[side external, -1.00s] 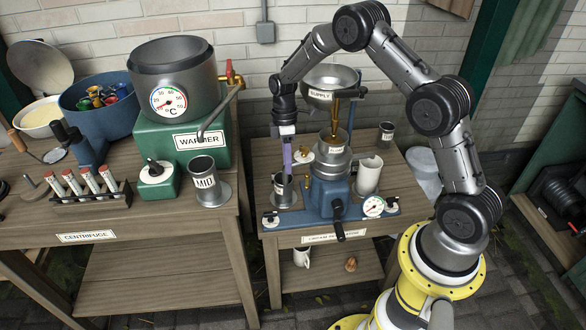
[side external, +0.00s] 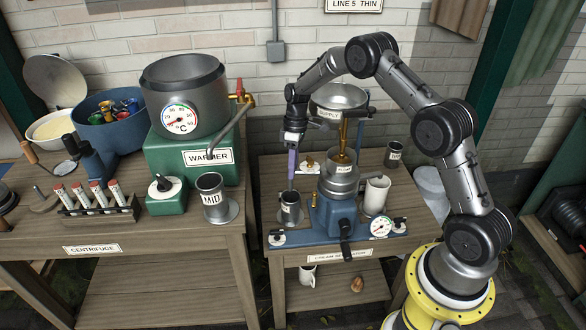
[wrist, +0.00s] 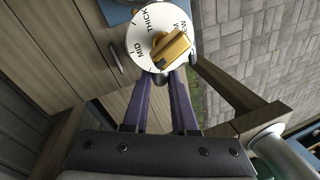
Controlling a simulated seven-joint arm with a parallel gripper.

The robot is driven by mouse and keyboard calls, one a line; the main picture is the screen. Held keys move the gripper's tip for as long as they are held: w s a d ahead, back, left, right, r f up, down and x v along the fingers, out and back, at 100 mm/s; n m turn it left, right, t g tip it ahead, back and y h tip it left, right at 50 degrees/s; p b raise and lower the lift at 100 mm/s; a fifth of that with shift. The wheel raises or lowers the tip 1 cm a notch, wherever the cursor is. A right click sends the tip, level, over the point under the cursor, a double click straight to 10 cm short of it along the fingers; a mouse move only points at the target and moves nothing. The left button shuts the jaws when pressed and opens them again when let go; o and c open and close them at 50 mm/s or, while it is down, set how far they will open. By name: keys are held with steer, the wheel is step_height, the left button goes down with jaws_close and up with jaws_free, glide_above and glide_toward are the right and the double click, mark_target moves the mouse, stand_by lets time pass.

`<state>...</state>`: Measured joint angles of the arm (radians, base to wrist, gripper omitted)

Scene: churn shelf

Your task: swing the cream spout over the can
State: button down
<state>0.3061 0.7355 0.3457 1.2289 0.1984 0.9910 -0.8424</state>
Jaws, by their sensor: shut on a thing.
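My gripper (side external: 291,178) points down at the left of the cream separator (side external: 338,208). In the wrist view its purple fingers (wrist: 168,76) are nearly together at a brass piece (wrist: 171,47), over a white dial (wrist: 142,48) marked THICK and MID. The gripper is shut on this brass piece; its exact contact is partly hidden. A small grey can (side external: 291,210) stands just below the fingers, at the left of the separator. Small brass fittings (side external: 313,200) show on the separator beside the can. I cannot tell clearly which part is the spout.
A supply bowl (side external: 340,98) stands above the separator.

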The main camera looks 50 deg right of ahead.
steer(key=shift+w+d, duration=0.1)
steer(key=shift+d, duration=0.05)
steer(key=c, duration=0.7)
jaws_free()
steer(key=shift+c, duration=0.2)
steer(key=v, duration=1.3)
steer(key=shift+r, duration=0.4)
